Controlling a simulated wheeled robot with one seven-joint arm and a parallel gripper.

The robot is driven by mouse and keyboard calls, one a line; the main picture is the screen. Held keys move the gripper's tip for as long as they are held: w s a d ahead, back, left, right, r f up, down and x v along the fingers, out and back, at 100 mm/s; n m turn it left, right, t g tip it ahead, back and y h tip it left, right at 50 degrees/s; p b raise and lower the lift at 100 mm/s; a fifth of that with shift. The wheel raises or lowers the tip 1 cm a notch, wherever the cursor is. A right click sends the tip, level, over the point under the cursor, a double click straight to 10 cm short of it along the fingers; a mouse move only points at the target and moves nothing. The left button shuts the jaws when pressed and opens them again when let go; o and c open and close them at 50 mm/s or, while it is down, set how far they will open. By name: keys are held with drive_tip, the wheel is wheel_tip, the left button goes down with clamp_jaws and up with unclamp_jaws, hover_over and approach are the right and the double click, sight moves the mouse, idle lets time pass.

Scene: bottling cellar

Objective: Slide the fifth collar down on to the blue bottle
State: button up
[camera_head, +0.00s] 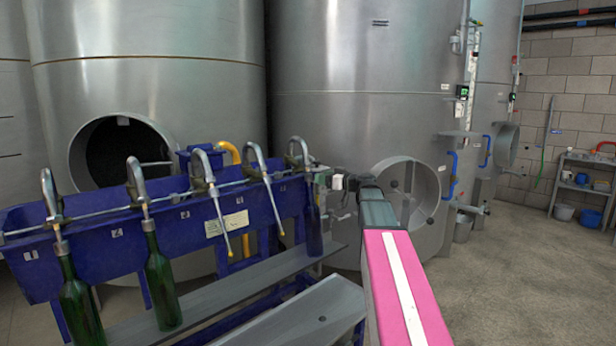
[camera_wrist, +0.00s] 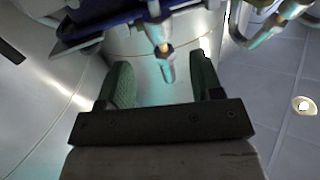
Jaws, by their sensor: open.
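The fifth spout (camera_head: 298,150) is the rightmost on the blue filler trough. The blue bottle (camera_head: 314,238) hangs or stands upright below it, dark against the trough; whether its mouth touches the spout is too small to tell. My gripper (camera_head: 328,182) is beside the fifth spout, at its right. In the wrist view my gripper (camera_wrist: 163,82) is open, its two green-padded fingers apart with nothing held. A spout end with a collar (camera_wrist: 164,50) shows just beyond the gap between the fingertips, apart from both. The blue bottle cannot be made out in the wrist view.
Green bottles (camera_head: 80,305) (camera_head: 161,280) are under the first and second spouts; the third and fourth spouts have none. The blue trough (camera_head: 100,240) and a grey shelf (camera_head: 225,290) run along the left. Steel tanks (camera_head: 360,80) stand close behind. Floor at the right is clear.

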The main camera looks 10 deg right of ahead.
sight(311, 175)
drive_tip(key=x, duration=0.7)
drive_tip(key=shift+w+a+f, duration=0.1)
drive_tip(key=shift+w+a, duration=0.15)
drive_tip(key=shift+a, duration=0.05)
drive_tip(key=c, duration=0.6)
